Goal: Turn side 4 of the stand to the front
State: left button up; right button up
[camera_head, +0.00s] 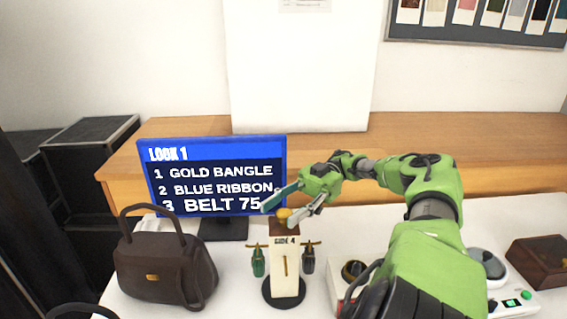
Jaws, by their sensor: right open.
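The stand (286,270) is a cream post on a round black base, with a brown top and a gold knob (283,213). The face toward me reads "SIDE 4" and has a slim gold piece on it. A green item (258,262) hangs from the peg at its left and a dark item (308,260) from the peg at its right. My right gripper (278,216) is open at the top of the stand, with its two fingers on either side of the knob. I cannot tell whether they touch it. My left gripper is out of view.
A screen (215,176) behind the stand lists "LOOK 1" with a gold bangle, blue ribbon and belt 75. A dark brown handbag (166,268) stands to the left. A white control box (514,304) and a wooden box (540,262) are at the right.

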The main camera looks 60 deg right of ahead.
notch_tip(320, 180, up, 9)
jog(key=shift+a+f, duration=0.1)
dwell(0.7)
